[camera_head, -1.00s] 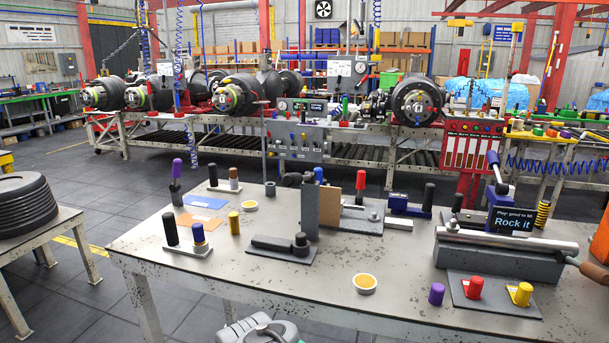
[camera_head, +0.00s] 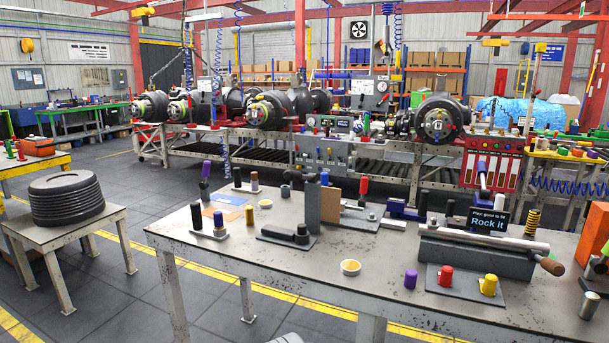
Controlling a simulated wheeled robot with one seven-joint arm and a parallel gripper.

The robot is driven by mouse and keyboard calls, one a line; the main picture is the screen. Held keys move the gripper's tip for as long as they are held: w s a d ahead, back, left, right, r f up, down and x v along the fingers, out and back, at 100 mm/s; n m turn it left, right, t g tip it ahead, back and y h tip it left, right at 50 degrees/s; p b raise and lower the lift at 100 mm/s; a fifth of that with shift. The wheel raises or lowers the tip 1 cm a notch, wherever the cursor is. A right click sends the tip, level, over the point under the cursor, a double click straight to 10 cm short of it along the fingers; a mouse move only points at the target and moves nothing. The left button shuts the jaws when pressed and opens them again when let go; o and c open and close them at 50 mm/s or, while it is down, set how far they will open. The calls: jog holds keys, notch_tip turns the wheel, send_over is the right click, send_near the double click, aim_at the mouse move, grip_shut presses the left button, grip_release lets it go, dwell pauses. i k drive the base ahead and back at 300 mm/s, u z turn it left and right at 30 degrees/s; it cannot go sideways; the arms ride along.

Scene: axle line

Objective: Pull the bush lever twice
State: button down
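No lever is marked as the bush lever, so I cannot tell which one it is. On the right of the grey worktable (camera_head: 330,278), an upright lever with a blue grip (camera_head: 482,172) stands behind a dark sign (camera_head: 488,220) reading "Rock it". In front of the sign is a grey fixture (camera_head: 475,256) with a pale bar across it and a brown-handled rod (camera_head: 550,266) sticking out at its right end. A red knob (camera_head: 445,276) and a yellow knob (camera_head: 488,285) stand on the plate before it. My gripper is not in view.
A purple peg (camera_head: 410,279) and a yellow-filled dish (camera_head: 350,267) sit near the table's front edge. A metal cup (camera_head: 590,305) stands at the right. A stack of black rings (camera_head: 66,198) is on a small stand to the left. Floor between them is clear.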

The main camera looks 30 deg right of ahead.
aim_at(291, 175)
jog(key=z, duration=0.35)
jog(key=i, duration=1.2)
jog(key=u, duration=0.7)
